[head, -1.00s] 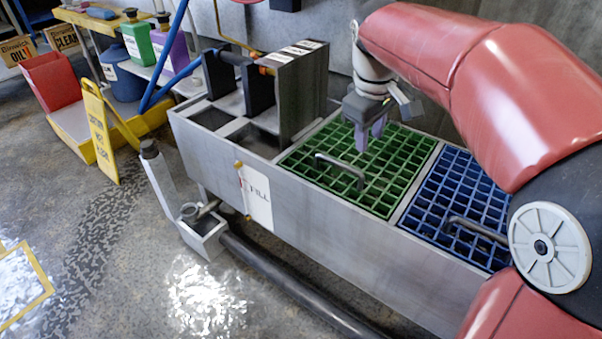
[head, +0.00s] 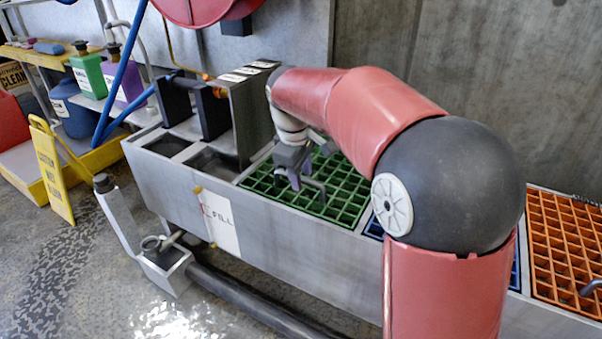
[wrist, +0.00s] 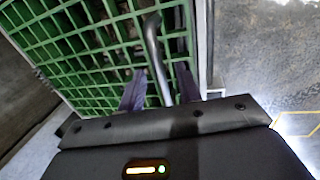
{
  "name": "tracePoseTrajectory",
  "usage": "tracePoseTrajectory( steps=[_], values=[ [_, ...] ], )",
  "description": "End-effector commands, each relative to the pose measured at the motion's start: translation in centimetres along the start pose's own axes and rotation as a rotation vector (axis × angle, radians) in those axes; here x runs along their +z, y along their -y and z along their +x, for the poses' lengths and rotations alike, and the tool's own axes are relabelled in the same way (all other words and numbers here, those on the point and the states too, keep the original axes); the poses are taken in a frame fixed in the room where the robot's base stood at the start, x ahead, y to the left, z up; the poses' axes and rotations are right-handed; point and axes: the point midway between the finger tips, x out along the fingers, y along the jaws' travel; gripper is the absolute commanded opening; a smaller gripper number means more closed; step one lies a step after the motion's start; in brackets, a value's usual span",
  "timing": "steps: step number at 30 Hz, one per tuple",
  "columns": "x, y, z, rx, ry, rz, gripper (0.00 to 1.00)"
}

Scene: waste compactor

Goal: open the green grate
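The green grate (head: 335,202) lies flat and closed in the top of the long grey tank, with its bar handle (head: 318,186) near the front. My gripper (head: 294,181) is low over the grate at the handle's left end, pointing down. In the wrist view the handle (wrist: 156,58) runs between the two purple fingers of my gripper (wrist: 160,75), with a gap on each side, so the gripper is open. The wrist view also shows the green grate (wrist: 75,50). I cannot tell how deep the fingers reach around the handle. My arm hides part of the grate's right side.
An orange grate (head: 562,245) lies to the right; a blue grate (head: 516,268) is mostly hidden behind my arm. A grey upright block (head: 252,110) stands left of the green grate. A yellow floor sign (head: 50,172) stands at the left.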

Motion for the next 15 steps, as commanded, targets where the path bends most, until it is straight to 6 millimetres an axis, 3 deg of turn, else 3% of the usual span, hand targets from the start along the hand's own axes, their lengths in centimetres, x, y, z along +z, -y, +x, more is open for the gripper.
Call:
tracePoseTrajectory(
  steps=[4, 12, 15],
  values=[
    [0.01, -0.01, -0.03, 0.000, 0.000, 0.000, 0.34],
    [0.02, -0.01, -0.05, 0.000, 0.000, 0.000, 0.00],
    [0.02, -0.01, -0.06, 0.000, 0.000, 0.000, 0.00]
  ],
)
